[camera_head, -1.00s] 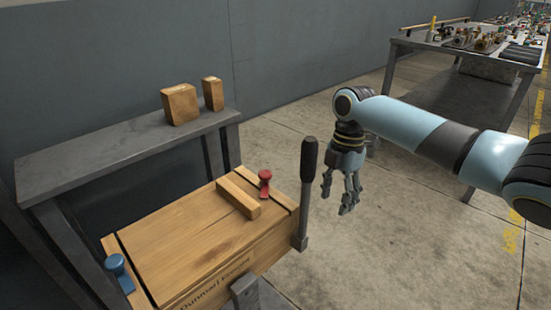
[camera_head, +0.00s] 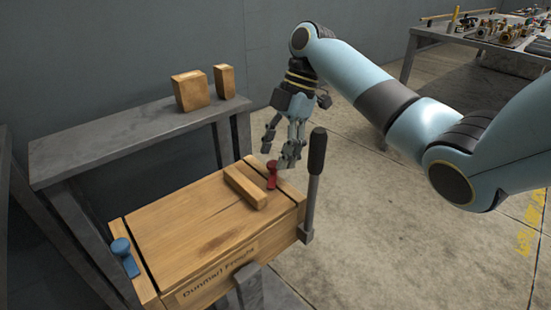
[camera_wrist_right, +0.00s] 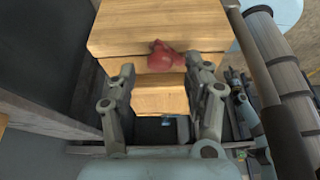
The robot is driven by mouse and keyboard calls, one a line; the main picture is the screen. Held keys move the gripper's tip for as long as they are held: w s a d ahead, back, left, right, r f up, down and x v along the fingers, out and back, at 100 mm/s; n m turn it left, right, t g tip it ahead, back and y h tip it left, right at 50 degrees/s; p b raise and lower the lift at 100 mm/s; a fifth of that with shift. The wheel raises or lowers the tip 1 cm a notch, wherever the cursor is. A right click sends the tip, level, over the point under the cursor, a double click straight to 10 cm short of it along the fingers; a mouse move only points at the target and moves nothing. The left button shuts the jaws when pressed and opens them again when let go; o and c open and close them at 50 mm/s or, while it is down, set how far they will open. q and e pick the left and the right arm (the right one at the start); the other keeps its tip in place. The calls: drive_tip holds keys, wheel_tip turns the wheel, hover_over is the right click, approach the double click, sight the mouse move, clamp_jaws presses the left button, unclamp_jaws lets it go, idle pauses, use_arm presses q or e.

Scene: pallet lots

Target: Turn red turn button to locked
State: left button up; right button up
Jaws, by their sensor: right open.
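The red turn button (camera_head: 271,174) sits at the far right corner of the wooden crate's lid (camera_head: 190,222), beside a wooden bar (camera_head: 245,187). My right gripper (camera_head: 284,158) is open and empty, just above and behind the red button in the head view. In the right wrist view the red button (camera_wrist_right: 160,57) shows ahead of and between the two open fingers (camera_wrist_right: 164,90); I cannot tell whether they touch it. A blue turn button (camera_head: 122,256) stands at the lid's left end. My left gripper is not in view.
A dark upright lever handle (camera_head: 316,152) stands at the crate's right side, close to my right gripper. A grey shelf (camera_head: 110,150) behind the crate bears two wooden blocks (camera_head: 190,91). A cluttered table (camera_head: 480,42) stands far right.

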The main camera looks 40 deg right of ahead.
drive_tip(key=shift+x, duration=0.75)
clamp_jaws()
drive_tip(key=shift+r+p, duration=0.15)
drive_tip(key=shift+p, duration=0.35)
drive_tip(key=m+t+p, duration=0.1)
drive_tip(key=m+p, duration=0.2)
drive_tip(key=p, duration=0.1)
drive_tip(key=m+t+p, duration=0.1)
drive_tip(key=m+p, duration=0.2)
drive_tip(key=p, duration=0.1)
drive_tip(key=shift+s+r+h+p, duration=0.2)
drive_tip(key=shift+h+p, duration=0.1)
drive_tip(key=shift+p, duration=0.1)
drive_tip(key=shift+f+m+t+h+p, duration=0.15)
drive_tip(key=shift+m+t+p, duration=0.2)
drive_tip(key=shift+m+p, duration=0.4)
drive_tip(key=shift+f+m+t+h+p, duration=0.15)
drive_tip(key=shift+m+t+p, duration=0.2)
drive_tip(key=shift+m+p, duration=0.35)
